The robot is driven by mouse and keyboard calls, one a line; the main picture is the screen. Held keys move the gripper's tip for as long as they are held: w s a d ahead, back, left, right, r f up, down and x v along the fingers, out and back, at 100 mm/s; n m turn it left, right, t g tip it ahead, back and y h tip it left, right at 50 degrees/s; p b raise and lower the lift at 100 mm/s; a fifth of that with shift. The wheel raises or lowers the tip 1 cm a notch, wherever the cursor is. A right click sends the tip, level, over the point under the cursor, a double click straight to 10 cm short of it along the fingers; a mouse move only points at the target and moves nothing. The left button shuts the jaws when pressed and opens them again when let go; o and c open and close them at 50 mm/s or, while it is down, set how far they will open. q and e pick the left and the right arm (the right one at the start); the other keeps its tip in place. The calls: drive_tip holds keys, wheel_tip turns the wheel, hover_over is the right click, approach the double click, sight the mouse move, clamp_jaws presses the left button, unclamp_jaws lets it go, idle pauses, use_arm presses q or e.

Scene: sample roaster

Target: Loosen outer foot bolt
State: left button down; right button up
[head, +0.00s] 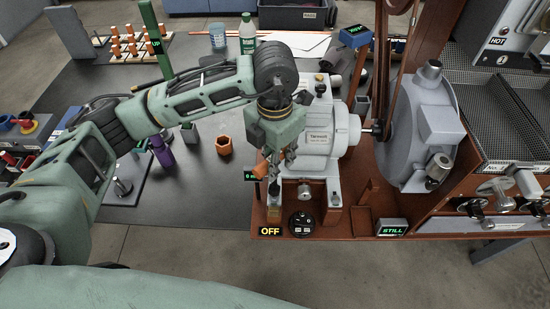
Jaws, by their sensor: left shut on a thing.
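My left gripper (276,168) comes down from the left beside the near left corner of the grey motor (318,140). It is shut on a small orange thing (260,169), seemingly a tool handle, mostly hidden by the fingers. A yellow-brown part (274,196) stands just below the fingers, by the motor's foot; I cannot tell whether the held thing touches it. A round silver bolt-like head (304,190) shows on the near side of the motor's base. The outer foot bolt itself I cannot make out behind the gripper. My right gripper is out of view.
A sign reading OFF (270,231) and a round black switch (301,223) sit at the base's front edge. A STILL sign (391,228) is to the right, below the grey blower housing (425,120). An orange hexagonal cup (224,146) stands on the dark table (205,185).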

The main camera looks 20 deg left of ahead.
use_arm(q)
drive_tip(key=shift+r+p, duration=1.3)
drive_tip(key=shift+r, duration=1.25)
